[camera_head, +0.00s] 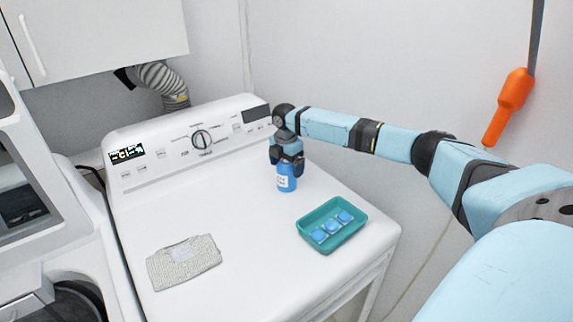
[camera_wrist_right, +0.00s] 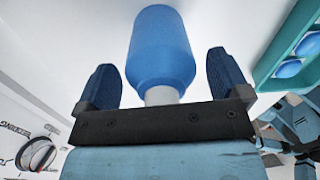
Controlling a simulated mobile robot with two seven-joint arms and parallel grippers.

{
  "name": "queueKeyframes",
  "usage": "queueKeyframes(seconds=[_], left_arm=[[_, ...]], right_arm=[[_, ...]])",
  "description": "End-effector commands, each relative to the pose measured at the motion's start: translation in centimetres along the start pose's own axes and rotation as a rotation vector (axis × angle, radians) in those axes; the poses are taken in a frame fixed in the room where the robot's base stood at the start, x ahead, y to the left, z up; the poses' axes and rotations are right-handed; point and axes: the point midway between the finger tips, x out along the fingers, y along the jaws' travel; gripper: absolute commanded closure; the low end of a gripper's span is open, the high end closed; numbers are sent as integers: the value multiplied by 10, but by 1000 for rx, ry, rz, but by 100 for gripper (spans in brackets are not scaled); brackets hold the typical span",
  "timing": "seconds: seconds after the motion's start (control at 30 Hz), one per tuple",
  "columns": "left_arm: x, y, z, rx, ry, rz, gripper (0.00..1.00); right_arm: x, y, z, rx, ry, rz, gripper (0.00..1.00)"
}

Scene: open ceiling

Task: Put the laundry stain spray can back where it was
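The blue laundry stain spray can (camera_head: 286,184) stands upright on the white washer top, near the back right, with a white label facing the head camera. My right gripper (camera_head: 287,156) is directly above it, pointing down, and hides its upper end. In the right wrist view the can (camera_wrist_right: 160,45) shows its blue body and a pale neck between the two fingers of my right gripper (camera_wrist_right: 163,80). The fingers are spread, with a narrow gap seen on each side of the can. My left gripper is in neither view.
A teal tray (camera_head: 352,236) with blue blocks sits right of the can on the washer (camera_head: 225,215). A folded grey cloth (camera_head: 183,262) lies at front left. The control panel (camera_head: 190,142) rises behind. An orange-handled thing (camera_head: 510,105) hangs at right. The washer's middle is clear.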

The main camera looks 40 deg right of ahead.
Motion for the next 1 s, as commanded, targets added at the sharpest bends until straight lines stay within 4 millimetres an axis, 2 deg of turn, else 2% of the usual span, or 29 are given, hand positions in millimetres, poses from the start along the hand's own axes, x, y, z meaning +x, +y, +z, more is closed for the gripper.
queueKeyframes(seconds=[0.17, 0.27, 0.7, 0.83, 1.0], left_arm=[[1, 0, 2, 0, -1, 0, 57], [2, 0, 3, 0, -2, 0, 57], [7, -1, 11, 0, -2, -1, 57], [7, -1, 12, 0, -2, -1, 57], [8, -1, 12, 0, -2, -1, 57]], right_arm=[[-2, 0, 0, 0, -1, 1, 6], [-11, 0, 0, -1, 0, 2, 6], [-100, 0, 0, 0, 0, 3, 6], [-115, 0, 0, 0, 0, 1, 6], [-123, 0, 0, 0, 0, 0, 6]])
